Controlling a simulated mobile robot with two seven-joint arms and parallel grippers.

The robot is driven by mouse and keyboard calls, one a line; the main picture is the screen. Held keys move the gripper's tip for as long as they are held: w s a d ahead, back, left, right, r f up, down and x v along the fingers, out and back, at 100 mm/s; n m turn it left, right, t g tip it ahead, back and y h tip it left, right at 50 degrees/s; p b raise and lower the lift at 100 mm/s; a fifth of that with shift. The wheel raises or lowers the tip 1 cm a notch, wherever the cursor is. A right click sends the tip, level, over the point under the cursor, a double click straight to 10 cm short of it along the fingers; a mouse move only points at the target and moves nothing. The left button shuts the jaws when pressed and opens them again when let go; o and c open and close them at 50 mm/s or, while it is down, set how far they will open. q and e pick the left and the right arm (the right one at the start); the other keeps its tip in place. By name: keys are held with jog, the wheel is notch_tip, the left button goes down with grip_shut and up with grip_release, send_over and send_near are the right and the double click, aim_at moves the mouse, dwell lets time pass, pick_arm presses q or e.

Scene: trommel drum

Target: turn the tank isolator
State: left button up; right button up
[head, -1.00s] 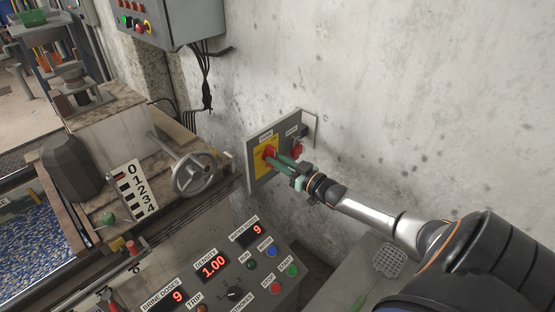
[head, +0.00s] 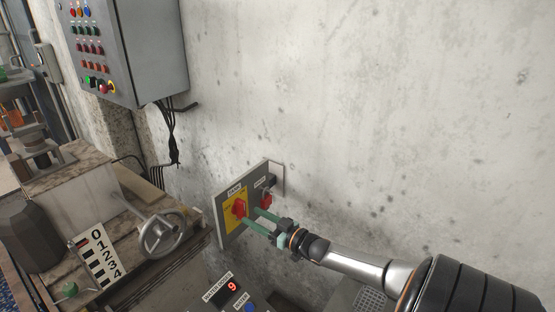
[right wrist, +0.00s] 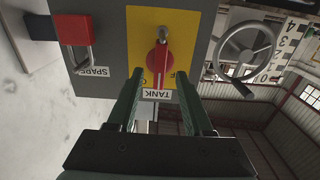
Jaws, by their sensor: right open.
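The tank isolator is a red rotary handle (head: 239,208) on a yellow plate (head: 232,219), on a grey wall panel under a TANK label. In the right wrist view, the red handle (right wrist: 161,58) stands upright in the picture, in line with the gap between my fingers. The TANK label (right wrist: 157,94) reads upside down there. My right gripper (head: 251,216) is open, its green fingers pointing at the handle. In the right wrist view the fingertips (right wrist: 160,74) lie either side of the handle's line; I cannot tell whether they touch it. My left gripper is out of view.
A red padlock (right wrist: 73,30) hangs at the SPARE switch beside the isolator. A handwheel (head: 162,234) stands left of the panel. A grey control box (head: 133,50) hangs above, with cables below it. The wall to the right is bare.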

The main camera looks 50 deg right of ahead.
pick_arm(q)
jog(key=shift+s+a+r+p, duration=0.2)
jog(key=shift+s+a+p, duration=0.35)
jog(key=shift+p, duration=0.2)
pick_arm(e)
jog(key=s, duration=0.9)
jog(key=shift+d, duration=0.35)
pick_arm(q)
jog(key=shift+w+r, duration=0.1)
pick_arm(e)
jog(key=shift+s, duration=0.1)
